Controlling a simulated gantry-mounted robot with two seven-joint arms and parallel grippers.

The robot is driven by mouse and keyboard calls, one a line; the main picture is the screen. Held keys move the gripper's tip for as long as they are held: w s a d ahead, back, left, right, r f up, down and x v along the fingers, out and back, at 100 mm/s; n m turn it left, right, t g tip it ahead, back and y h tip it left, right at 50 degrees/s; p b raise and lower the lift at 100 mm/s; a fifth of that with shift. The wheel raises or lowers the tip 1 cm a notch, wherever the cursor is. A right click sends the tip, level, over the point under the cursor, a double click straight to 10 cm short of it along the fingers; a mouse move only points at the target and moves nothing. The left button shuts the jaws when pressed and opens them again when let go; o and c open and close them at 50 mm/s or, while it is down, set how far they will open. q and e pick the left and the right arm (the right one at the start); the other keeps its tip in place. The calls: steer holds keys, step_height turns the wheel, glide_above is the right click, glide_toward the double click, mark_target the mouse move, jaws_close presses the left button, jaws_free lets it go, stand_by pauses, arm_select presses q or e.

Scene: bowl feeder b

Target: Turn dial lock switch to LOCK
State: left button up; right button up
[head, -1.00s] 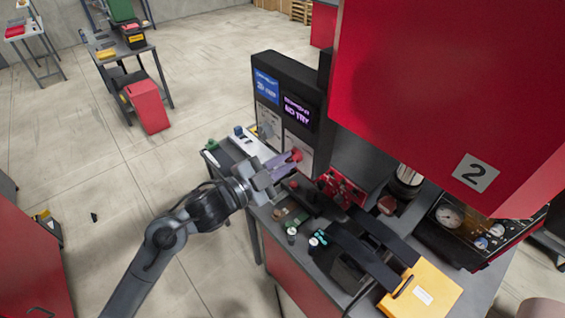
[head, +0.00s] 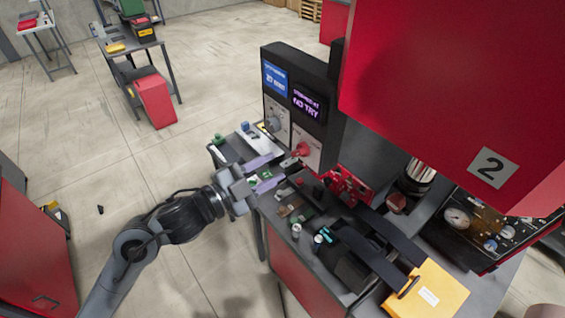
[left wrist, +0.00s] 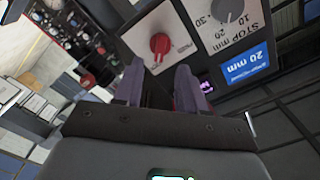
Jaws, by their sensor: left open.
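A red dial lock switch (head: 302,150) sits on a pale plate on the front of the black control panel (head: 318,75). In the left wrist view the red switch (left wrist: 160,44) shows upside down, just beyond the fingertips; its lettering is too small to read surely. My left gripper (head: 272,172) is open and empty, in front of the panel and apart from the switch. It also shows in the left wrist view (left wrist: 158,80), its two purple-grey fingers spread. My right gripper is not in view.
A grey stop dial (head: 274,124) is beside the red switch on the panel. A red clamp-like fixture (head: 347,185) and small parts lie on the bench to the right. A large red housing (head: 445,80) overhangs the right side. A yellow box (head: 428,291) stands at the front.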

arm_select(q)
steer(key=shift+b+v, duration=0.3)
steer(key=shift+v, duration=2)
